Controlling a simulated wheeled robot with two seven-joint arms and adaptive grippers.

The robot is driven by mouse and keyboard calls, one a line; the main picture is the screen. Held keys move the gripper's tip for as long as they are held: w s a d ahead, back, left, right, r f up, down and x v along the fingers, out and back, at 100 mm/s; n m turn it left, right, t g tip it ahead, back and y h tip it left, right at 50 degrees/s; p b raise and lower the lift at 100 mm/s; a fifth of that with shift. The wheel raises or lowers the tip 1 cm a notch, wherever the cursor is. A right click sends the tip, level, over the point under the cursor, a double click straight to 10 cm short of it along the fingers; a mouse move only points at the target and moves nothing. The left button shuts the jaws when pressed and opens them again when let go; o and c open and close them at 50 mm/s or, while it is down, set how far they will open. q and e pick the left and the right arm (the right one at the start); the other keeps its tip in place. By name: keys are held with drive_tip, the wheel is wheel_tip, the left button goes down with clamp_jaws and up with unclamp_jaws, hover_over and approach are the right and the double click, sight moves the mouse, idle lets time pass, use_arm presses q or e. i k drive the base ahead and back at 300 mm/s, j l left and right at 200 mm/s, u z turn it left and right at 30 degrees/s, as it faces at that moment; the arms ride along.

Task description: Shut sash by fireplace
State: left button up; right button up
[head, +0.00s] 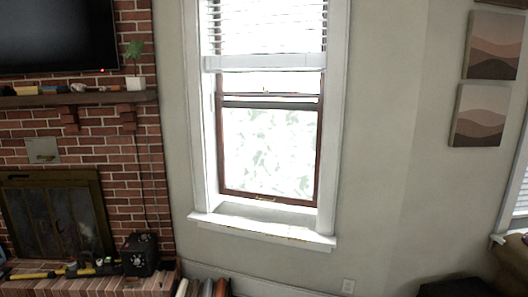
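The window by the fireplace has a dark brown lower sash (319,150) with a bright, washed-out pane, in a white frame. Its bottom rail carries a small brass-coloured handle (265,197). A bright pale strip lies between this rail and the white sill (262,229); I cannot tell whether it is an open gap. Two dark rails cross mid-window with a thin bright band between them. A small catch (266,90) shows there. Neither of my grippers is in view.
A brick fireplace (125,180) with a dark metal-framed opening stands at left. A black box (139,255) and a yellow-and-black tool (45,273) lie on its hearth. Books (205,288) stand below the window. White blinds (265,30) cover its top. A dark object (455,288) is at lower right.

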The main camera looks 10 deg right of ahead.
sight(223, 190)
drive_tip(key=i+l, duration=0.25)
drive_tip(key=i, duration=0.25)
drive_tip(key=i+l+u, duration=0.15)
drive_tip(key=i, duration=0.3)
drive_tip(key=l, duration=0.1)
